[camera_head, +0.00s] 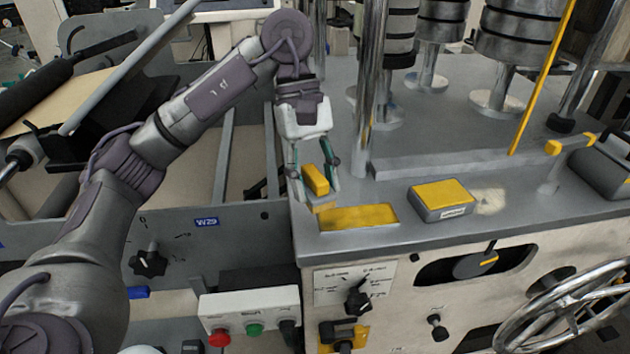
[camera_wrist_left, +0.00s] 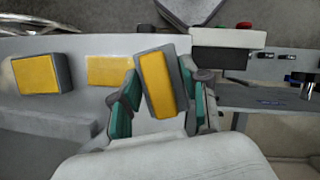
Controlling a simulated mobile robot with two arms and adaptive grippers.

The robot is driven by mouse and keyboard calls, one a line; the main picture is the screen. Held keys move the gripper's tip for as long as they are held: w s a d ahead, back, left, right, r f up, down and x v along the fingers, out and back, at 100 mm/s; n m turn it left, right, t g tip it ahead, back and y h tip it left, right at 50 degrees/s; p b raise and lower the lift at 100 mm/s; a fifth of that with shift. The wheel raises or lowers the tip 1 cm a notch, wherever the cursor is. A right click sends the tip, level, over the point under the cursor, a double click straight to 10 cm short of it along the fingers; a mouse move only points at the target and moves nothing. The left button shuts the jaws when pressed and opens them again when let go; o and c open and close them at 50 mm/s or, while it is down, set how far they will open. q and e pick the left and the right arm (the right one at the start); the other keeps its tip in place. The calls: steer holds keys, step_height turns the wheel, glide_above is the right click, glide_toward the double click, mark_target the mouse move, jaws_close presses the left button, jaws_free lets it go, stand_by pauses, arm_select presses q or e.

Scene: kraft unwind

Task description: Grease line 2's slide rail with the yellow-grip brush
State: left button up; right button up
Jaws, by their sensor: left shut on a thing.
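My left gripper (camera_head: 315,186) is shut on a block with a yellow top and grey sides, taken to be the yellow-grip brush (camera_head: 316,179). In the left wrist view the brush (camera_wrist_left: 160,84) sits slightly tilted between the green finger pads of the left gripper (camera_wrist_left: 160,105). No bristles can be made out. The brush is over the front left corner of the grey machine top, beside a flat yellow patch (camera_head: 358,217); its exact height above the surface cannot be told. I cannot pick out line 2's slide rail with certainty. My right gripper is not in view.
A grey block with a yellow top (camera_head: 443,198) sits right of the patch. A chrome post (camera_head: 371,95) stands close to my left gripper. A raised grey ledge (camera_head: 470,158) runs behind. Below the front edge are a control box (camera_head: 250,310) and a handwheel (camera_head: 570,315).

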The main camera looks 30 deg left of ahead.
mark_target(318, 178)
arm_select(q)
steer(key=shift+r, duration=0.35)
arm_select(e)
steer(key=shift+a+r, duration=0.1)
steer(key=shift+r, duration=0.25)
arm_select(q)
steer(key=shift+r, duration=0.1)
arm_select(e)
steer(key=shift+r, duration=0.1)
arm_select(q)
step_height(318, 178, up, 3)
steer(key=p, duration=0.3)
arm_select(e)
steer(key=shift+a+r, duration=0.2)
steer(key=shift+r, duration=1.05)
